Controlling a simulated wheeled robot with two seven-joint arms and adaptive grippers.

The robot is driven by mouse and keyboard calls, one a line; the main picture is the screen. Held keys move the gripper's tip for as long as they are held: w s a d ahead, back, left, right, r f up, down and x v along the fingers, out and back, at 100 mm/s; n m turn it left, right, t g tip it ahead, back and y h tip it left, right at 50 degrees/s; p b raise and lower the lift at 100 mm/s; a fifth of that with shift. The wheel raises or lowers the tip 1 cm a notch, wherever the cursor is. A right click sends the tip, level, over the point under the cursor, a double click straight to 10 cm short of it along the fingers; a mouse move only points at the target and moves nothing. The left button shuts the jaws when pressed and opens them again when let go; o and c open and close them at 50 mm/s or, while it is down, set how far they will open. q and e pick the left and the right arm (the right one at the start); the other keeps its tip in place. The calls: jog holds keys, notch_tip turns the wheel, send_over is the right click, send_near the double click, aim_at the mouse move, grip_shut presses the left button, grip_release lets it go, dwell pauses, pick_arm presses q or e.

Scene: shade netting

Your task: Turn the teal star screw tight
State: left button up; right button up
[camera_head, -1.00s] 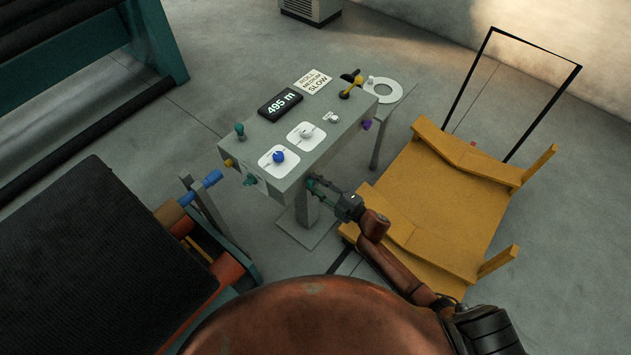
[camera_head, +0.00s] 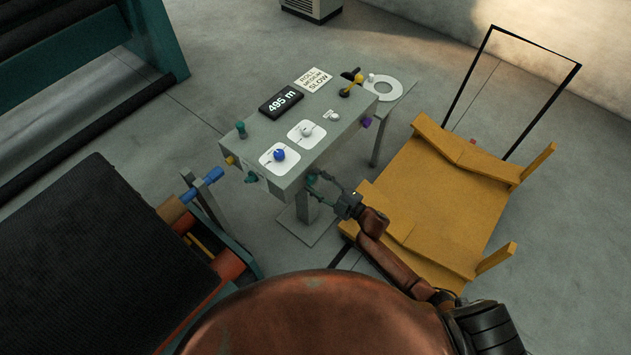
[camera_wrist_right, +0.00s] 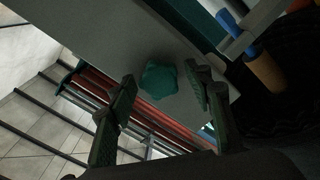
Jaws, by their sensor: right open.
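The teal star screw (camera_wrist_right: 158,81) sits on the grey face of the console in the right wrist view. In the head view a bit of teal (camera_head: 311,179) shows at the console's near right end, partly hidden by my fingers. My right gripper (camera_head: 318,184) is open, its fingers pointing at that end. In the right wrist view its two dark green fingers (camera_wrist_right: 163,88) stand on either side of the screw, with gaps visible. I cannot tell how deep the screw lies between them. My left gripper is not in view.
The grey console (camera_head: 340,140) carries a blue knob (camera_head: 279,155), a second teal knob (camera_head: 251,177), a purple knob (camera_head: 366,121) and a 495 m display (camera_head: 281,101). A yellow cart (camera_head: 450,200) stands close right of my arm. A black-belted machine (camera_head: 90,250) stands left.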

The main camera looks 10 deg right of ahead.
aim_at(315, 181)
jog(key=shift+s+d, duration=0.1)
jog(key=shift+p+v, duration=0.5)
jog(key=shift+v, duration=0.9)
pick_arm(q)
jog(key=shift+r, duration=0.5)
pick_arm(e)
jog(key=shift+f+n+b, duration=0.1)
jog(key=shift+n+b, duration=0.25)
jog(key=shift+n, duration=0.05)
jog(key=n+b, duration=0.1)
jog(key=n, duration=0.1)
jog(key=n+b, duration=0.4)
jog(key=shift+f+n, duration=0.35)
jog(key=shift+n, duration=0.05)
jog(key=n+b, duration=0.6)
jog(key=n, duration=0.3)
jog(key=shift+r+b, duration=0.1)
jog(key=shift+b, duration=0.25)
jog(key=shift+r+n, duration=0.2)
jog(key=shift+n, duration=0.1)
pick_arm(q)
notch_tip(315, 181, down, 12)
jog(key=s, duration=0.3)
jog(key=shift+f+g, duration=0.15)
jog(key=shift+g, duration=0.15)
pick_arm(e)
jog(key=shift+r, duration=0.25)
